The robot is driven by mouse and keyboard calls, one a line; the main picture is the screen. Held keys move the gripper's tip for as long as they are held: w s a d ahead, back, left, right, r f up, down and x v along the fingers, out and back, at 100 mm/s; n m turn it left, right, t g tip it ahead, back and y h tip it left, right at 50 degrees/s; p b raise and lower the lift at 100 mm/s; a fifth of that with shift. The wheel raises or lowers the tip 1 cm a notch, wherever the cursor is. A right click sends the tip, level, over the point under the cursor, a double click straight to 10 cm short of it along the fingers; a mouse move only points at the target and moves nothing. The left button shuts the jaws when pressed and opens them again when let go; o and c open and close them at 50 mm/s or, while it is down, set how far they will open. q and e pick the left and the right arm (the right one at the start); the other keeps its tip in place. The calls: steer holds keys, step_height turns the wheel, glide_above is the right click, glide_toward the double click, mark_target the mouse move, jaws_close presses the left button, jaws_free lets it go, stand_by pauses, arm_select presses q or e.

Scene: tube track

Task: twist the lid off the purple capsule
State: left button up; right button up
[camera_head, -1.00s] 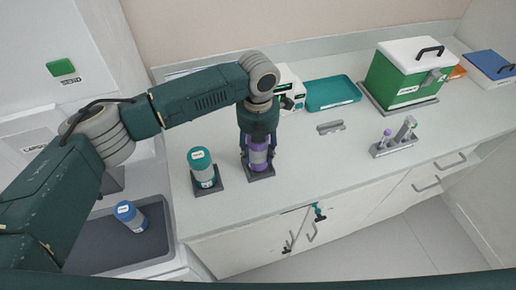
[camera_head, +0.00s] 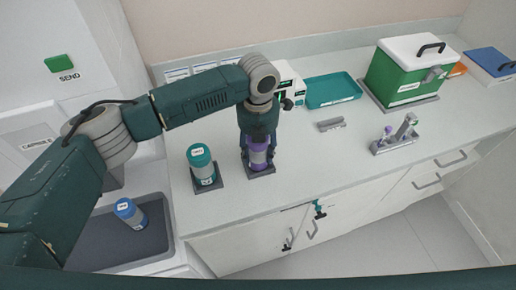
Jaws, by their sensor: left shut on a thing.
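The purple capsule (camera_head: 260,168) stands upright in a dark grey square base on the counter. It has a pale middle and purple lower part. My left gripper (camera_head: 259,147) points straight down over the capsule and is shut on its upper part. The fingers and the arm hide the lid, so I cannot tell whether it has turned. My right gripper is not in view.
A teal-lidded capsule (camera_head: 200,162) stands in its own base just left. A blue-lidded capsule (camera_head: 129,213) leans in the dark recess (camera_head: 105,247). A teal tray (camera_head: 333,92), a green box (camera_head: 405,80) and a small rack (camera_head: 394,146) stand to the right. The front counter is clear.

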arm_select(q)
steer(key=o, duration=1.5)
step_height(320, 180, up, 12)
steer(key=shift+s+f, duration=0.1)
